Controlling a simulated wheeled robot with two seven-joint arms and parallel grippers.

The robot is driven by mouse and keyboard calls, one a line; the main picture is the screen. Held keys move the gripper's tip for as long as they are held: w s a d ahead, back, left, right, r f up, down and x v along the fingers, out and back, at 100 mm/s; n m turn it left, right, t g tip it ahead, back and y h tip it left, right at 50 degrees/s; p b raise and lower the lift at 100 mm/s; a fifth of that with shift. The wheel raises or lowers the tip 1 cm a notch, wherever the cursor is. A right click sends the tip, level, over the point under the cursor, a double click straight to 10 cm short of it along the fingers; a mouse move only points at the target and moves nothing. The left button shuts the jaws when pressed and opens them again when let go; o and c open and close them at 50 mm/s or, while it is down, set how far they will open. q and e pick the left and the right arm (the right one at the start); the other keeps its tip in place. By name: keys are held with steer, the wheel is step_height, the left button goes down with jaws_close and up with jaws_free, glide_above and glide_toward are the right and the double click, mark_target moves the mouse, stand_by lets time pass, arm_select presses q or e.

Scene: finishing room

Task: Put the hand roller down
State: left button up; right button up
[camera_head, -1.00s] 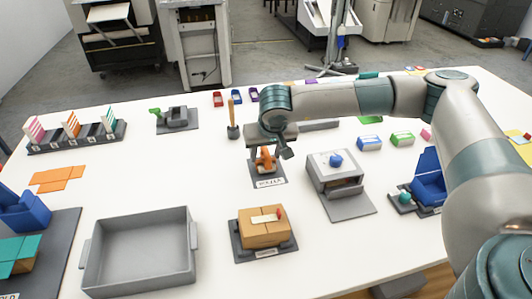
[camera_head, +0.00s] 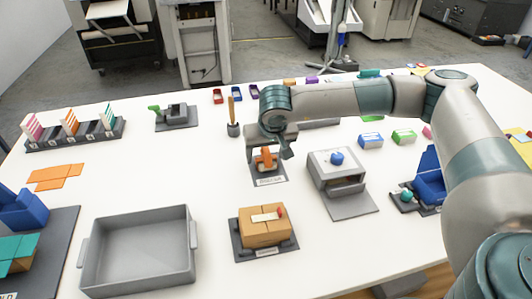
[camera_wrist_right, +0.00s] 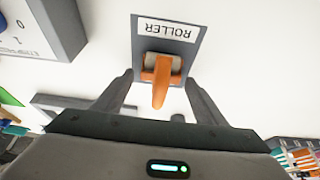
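The hand roller (camera_head: 265,161) has an orange handle. It sits on a small dark mat labelled ROLLER (camera_head: 269,181) in the middle of the white table. In the right wrist view the roller (camera_wrist_right: 161,78) rests on the same mat (camera_wrist_right: 190,27), its handle pointing toward my gripper. My right gripper (camera_head: 270,155) is over the roller. In the wrist view its two fingers (camera_wrist_right: 160,95) are spread, one on each side of the handle, with white table showing between finger and handle. The gripper is empty. My left gripper is not in view.
A grey box with a blue knob (camera_head: 336,160) stands right of the roller. A brown carton (camera_head: 263,233) on a dark mat stands in front. A grey tray (camera_head: 87,252) is front left. An upright wooden-handled tool (camera_head: 232,112) stands behind left.

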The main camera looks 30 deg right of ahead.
steer(key=shift+s+r, duration=0.1)
steer(key=shift+r, duration=0.25)
steer(key=shift+r+p, duration=0.15)
steer(key=shift+p, duration=0.2)
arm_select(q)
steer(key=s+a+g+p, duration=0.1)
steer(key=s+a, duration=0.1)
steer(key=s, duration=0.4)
arm_select(e)
steer(key=shift+r, duration=0.55)
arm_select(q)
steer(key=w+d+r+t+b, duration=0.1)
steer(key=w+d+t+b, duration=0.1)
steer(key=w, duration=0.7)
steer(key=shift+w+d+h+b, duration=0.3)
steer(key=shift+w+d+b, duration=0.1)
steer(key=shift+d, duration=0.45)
arm_select(e)
steer(key=v, duration=1.1)
steer(key=shift+s+r, duration=0.2)
steer(key=shift+r, duration=0.15)
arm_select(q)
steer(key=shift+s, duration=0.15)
